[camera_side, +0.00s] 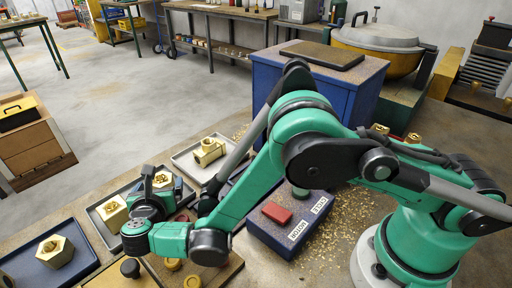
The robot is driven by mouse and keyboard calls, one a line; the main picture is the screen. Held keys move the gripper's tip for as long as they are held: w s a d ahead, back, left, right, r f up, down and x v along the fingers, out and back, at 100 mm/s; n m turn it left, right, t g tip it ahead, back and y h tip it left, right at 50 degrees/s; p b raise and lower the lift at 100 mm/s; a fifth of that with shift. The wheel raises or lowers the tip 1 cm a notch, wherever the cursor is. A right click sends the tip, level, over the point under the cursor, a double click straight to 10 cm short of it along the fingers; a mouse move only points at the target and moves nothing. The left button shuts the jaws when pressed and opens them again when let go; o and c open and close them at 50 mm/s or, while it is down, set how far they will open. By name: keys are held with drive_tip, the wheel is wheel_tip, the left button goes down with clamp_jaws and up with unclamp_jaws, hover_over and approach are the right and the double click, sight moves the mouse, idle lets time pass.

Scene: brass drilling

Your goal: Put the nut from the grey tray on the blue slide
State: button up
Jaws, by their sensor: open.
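The grey tray (98,219) lies on the bench left of centre. A brass hex nut (112,211) sits at its left end, and another brass nut (163,180) shows behind my gripper. My gripper (149,182) is open over the tray, close to the nuts, with nothing visible between its fingers. Whether it touches a nut cannot be told. A dark blue part (222,188) shows partly behind my forearm; I cannot tell whether it is the blue slide.
A blue tray (22,275) with a brass hex piece (55,251) lies at front left. A pale tray (183,158) holds a brass fitting (208,152). A blue control box (280,232) with a red button (277,213) stands right of my forearm. Brass chips litter the bench.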

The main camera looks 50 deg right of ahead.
sight(161, 184)
drive_tip(key=v, duration=0.2)
drive_tip(key=shift+s+a+r, duration=0.1)
drive_tip(key=shift+s+a, duration=0.1)
drive_tip(key=shift+s, duration=0.05)
drive_tip(key=shift+s+r, duration=0.2)
drive_tip(key=shift+s, duration=0.05)
drive_tip(key=s+d+r+m+g+y, duration=0.2)
drive_tip(key=d+r+m+g+y, duration=0.15)
drive_tip(key=d+r+m, duration=0.7)
drive_tip(key=s+d+m+y, duration=0.4)
drive_tip(key=s+d+m, duration=0.3)
drive_tip(key=m, duration=0.9)
drive_tip(key=s, duration=0.3)
drive_tip(key=shift+s+r, duration=0.15)
drive_tip(key=shift+s, duration=0.15)
drive_tip(key=shift+o, duration=0.4)
drive_tip(key=shift+s+d+m, duration=0.15)
drive_tip(key=shift+s+m, duration=0.3)
drive_tip(key=shift+m, duration=0.8)
